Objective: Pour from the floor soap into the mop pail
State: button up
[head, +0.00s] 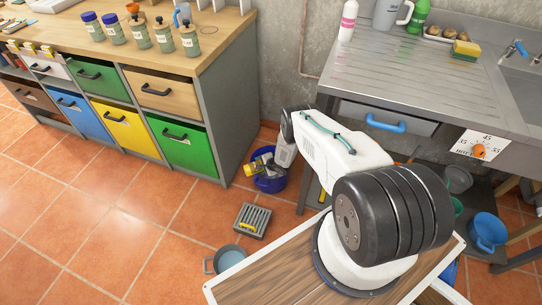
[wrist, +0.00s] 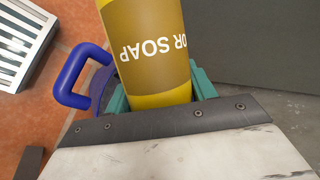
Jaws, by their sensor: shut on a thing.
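The floor soap is a yellow bottle with a brown-gold label (wrist: 148,45), reading upside down in the wrist view. My gripper (wrist: 160,93) is shut on it, with teal fingers on both sides. In the head view the bottle (head: 258,164) shows small, at the mouth of the blue mop pail (head: 270,184). It looks tilted there. In the wrist view a blue handle (wrist: 66,80) of the pail shows left of the bottle. The bottle hides most of the pail, its mouth is out of sight, and I cannot see any liquid flowing.
A grey slatted grate (head: 252,220) and a grey-blue pan (head: 226,260) lie on the tiled floor near the pail. A drawer cabinet (head: 228,105) stands left, a metal sink bench (head: 430,75) right. Open floor lies to the left.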

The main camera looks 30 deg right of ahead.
jog(key=shift+w+r, duration=0.1)
jog(key=h, duration=0.1)
jog(key=r+n+h, duration=0.1)
jog(key=h, duration=0.1)
jog(key=shift+a+r+n+g, duration=0.1)
jog(key=shift+r+n+g, duration=0.2)
jog(key=shift+r+n+h, duration=0.5)
jog(key=shift+r+h, duration=0.1)
jog(key=shift+h, duration=0.6)
jog(key=shift+r+n+h, duration=0.3)
jog(key=shift+n+h, duration=0.1)
jog(key=shift+h, duration=0.3)
jog(key=h, duration=0.1)
jog(key=r+n+h, duration=0.1)
jog(key=h, duration=0.1)
jog(key=shift+r+n, duration=0.25)
jog(key=shift+n, duration=0.05)
jog(key=r+n+h, duration=0.1)
jog(key=h, duration=0.1)
jog(key=shift+n+h, duration=0.3)
jog(key=shift+h, duration=0.1)
jog(key=shift+r+n+h, duration=0.4)
jog(key=shift+h, duration=0.2)
